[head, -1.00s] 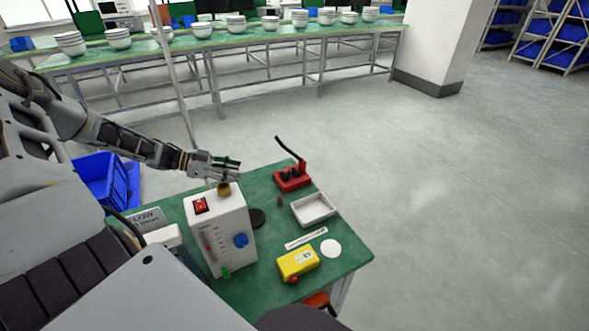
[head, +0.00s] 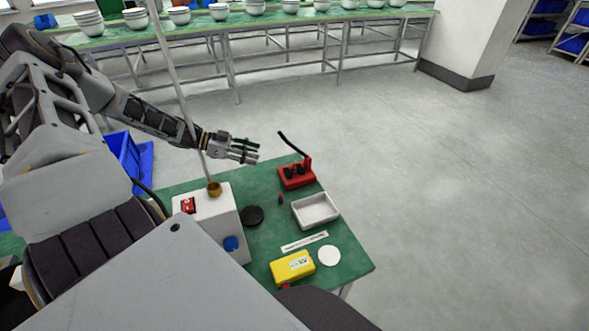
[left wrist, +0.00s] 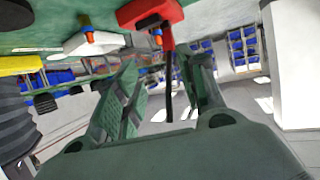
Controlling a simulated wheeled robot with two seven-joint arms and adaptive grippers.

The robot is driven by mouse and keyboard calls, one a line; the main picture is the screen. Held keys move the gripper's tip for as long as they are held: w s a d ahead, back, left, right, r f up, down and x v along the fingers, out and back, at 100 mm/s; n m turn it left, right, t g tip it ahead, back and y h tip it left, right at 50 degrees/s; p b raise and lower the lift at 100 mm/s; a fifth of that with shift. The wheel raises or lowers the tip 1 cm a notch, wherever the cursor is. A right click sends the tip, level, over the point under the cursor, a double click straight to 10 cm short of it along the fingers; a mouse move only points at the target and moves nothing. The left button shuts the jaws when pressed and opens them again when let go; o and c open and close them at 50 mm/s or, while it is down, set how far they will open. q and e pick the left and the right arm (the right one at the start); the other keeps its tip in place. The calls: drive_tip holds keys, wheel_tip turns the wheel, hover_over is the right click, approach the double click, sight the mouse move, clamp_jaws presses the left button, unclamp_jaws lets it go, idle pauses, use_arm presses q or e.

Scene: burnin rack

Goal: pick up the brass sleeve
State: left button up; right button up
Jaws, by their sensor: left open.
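The brass sleeve (head: 214,189) sits on top of the white box-shaped unit (head: 215,218), near its back edge. My left gripper (head: 252,151) is open and empty in the air, above and to the right of the sleeve in the head view and apart from it. In the left wrist view the open fingers (left wrist: 158,98) have nothing between them that they touch, and the sleeve does not show there. My right gripper does not show in either view.
On the green table (head: 335,268) are a red lever device (head: 297,175), a white tray (head: 336,218), a yellow box (head: 292,268), a black disc (head: 253,215) and a white disc (head: 329,256). A blue bin (head: 124,155) stands at the left.

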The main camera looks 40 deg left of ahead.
use_arm(q)
drive_tip(key=b, duration=0.2)
approach(294, 168)
drive_tip(key=shift+w+d, duration=0.65)
drive_tip(key=shift+w, duration=0.5)
drive_tip(key=shift+r, duration=0.2)
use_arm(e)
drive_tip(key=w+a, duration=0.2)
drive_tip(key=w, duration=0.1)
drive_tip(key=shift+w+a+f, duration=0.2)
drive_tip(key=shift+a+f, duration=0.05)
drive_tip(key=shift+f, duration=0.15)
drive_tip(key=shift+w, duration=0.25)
use_arm(q)
drive_tip(key=shift+w+d, duration=0.1)
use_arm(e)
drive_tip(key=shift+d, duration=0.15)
